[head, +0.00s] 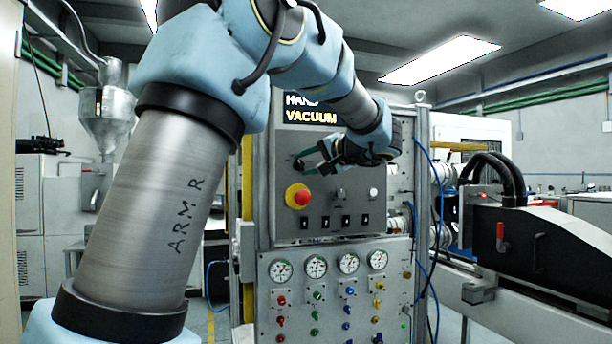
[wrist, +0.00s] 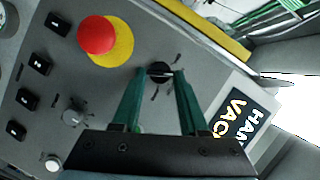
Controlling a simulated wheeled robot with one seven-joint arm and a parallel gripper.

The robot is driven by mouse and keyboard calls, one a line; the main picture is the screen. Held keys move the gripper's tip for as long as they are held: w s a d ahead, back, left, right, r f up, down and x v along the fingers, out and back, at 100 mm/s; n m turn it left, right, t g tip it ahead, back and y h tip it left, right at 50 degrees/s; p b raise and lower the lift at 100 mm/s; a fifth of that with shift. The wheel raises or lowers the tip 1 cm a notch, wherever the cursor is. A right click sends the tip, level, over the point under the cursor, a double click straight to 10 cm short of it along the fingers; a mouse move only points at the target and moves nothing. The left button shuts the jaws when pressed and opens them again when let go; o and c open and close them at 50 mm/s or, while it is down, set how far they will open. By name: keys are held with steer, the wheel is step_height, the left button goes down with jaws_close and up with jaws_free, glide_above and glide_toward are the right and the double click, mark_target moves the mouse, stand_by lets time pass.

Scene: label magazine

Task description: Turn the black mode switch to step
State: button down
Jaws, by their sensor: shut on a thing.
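The black mode switch (wrist: 159,71) is a small round knob with a pale line, on the grey control panel (head: 338,222). In the wrist view it sits between the green fingertips of my gripper (wrist: 158,75), which is shut on it. Small marks surround the knob, but they are too small to read. In the head view my gripper (head: 304,160) reaches the upper left of the panel from the right and hides most of the switch.
A red emergency button (wrist: 97,35) on a yellow disc is close beside the switch. A grey knob (wrist: 74,112) and several black rocker switches (wrist: 42,67) share the panel.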

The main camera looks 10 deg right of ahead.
steer(key=m+b, duration=0.2)
steer(key=f+m+t+y+b, duration=0.1)
steer(key=m+b, duration=0.1)
steer(key=shift+d+m+t, duration=0.15)
steer(key=shift+m+t, duration=0.15)
steer(key=shift+m, duration=0.1)
steer(key=shift+m+t+y+b, duration=0.3)
steer(key=shift+m+t+b, duration=0.65)
steer(key=shift+m, duration=0.95)
steer(key=shift+c, duration=2.2)
jaws_free()
steer(key=b+v, duration=0.2)
steer(key=v, duration=0.8)
steer(key=shift+s+d, duration=0.2)
steer(key=shift+s, duration=0.15)
